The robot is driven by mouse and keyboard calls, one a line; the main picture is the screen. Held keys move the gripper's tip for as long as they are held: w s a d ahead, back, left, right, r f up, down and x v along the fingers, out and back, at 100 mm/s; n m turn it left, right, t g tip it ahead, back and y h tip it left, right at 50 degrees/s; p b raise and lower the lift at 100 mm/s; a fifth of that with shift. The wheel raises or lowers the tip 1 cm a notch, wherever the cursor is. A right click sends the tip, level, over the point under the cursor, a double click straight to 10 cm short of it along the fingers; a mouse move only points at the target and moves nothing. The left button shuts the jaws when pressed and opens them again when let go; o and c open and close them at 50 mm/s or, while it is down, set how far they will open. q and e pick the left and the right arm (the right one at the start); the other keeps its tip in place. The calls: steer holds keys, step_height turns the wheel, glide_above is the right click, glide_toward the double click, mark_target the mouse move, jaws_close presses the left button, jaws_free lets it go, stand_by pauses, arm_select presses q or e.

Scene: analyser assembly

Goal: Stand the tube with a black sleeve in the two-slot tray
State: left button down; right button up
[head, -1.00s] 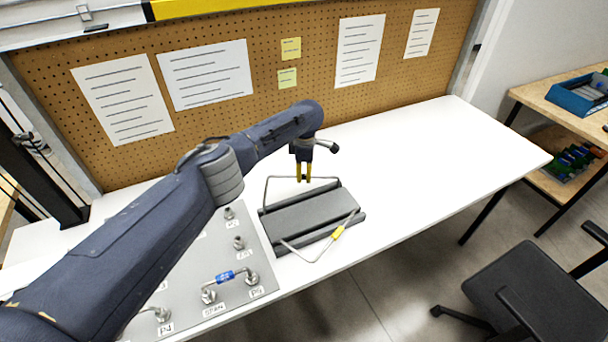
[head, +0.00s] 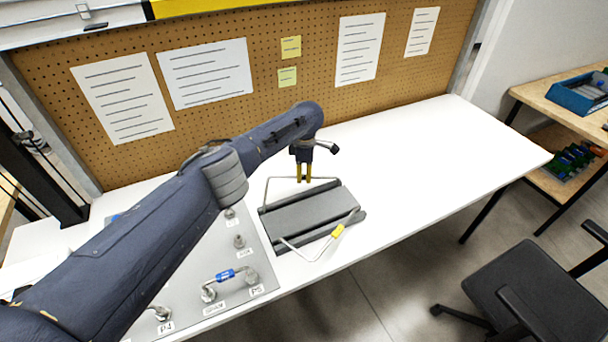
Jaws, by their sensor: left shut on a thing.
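A bent grey tube (head: 269,190) stands at the back edge of the dark grey two-slot tray (head: 303,216). My left gripper (head: 304,180) is above the tray's back edge, pointing down, with its yellow fingers shut on this tube's upper span. No black sleeve shows; the fingers cover that part of the span. Whether the tube's ends are fully seated in the back slot is too small to tell. A second bent tube with a yellow sleeve (head: 338,231) lies tilted over the tray's front edge. My right gripper is not in view.
Left of the tray is a grey port panel (head: 262,268), partly behind my left arm. A tube with a blue sleeve (head: 225,275) joins two of its fittings. The white table (head: 430,165) is clear to the right. A pegboard (head: 225,125) stands behind.

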arm_select(q)
steer(key=shift+f, duration=0.5)
stand_by(0.8)
steer(key=c, duration=1.4)
jaws_free()
steer(key=shift+r, duration=0.15)
step_height(320, 180, up, 12)
steer(key=shift+d+f, duration=0.1)
steer(key=shift+f, duration=0.1)
